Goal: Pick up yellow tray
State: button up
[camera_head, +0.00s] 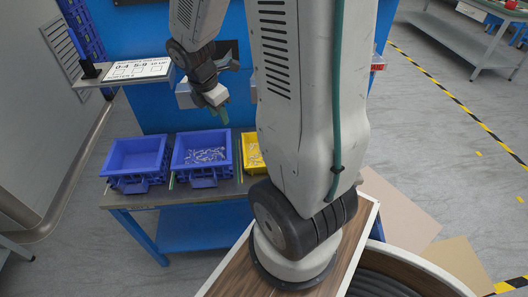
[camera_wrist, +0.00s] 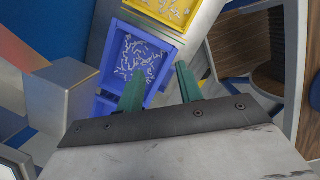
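The yellow tray (camera_head: 252,152) stands on the blue workbench to the right of the blue trays, its right part hidden behind my arm in the head view. In the wrist view the yellow tray (camera_wrist: 176,10) is at the top, cut by the frame edge, with small pale parts in it. My gripper (camera_wrist: 160,82) has two green fingers set apart with nothing between them. It hangs above the middle blue tray, apart from the yellow tray. In the head view my gripper (camera_head: 219,113) is above and left of the yellow tray.
The middle blue tray (camera_head: 203,172) holds small pale parts; the left blue tray (camera_head: 136,177) looks empty. A grey metal box (camera_wrist: 60,98) is left of the fingers in the wrist view. A shelf table (camera_head: 455,50) stands far right.

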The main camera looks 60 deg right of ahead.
jog(key=d+f+n, duration=0.4)
jog(key=d+f, duration=0.1)
jog(key=f, duration=0.2)
jog(key=n, duration=0.5)
send_over(244, 150)
jog(key=a+x, duration=0.2)
jog(key=x, duration=0.7)
jog(key=shift+n+y, duration=0.3)
jog(key=shift+w+d+f, duration=0.15)
jog(key=shift+f, duration=1.2)
jog(key=shift+w+d+f, duration=0.15)
jog(key=shift+f, duration=1.2)
jog(key=shift+w+d+f, duration=0.15)
jog(key=shift+f, duration=1.15)
grip_shut()
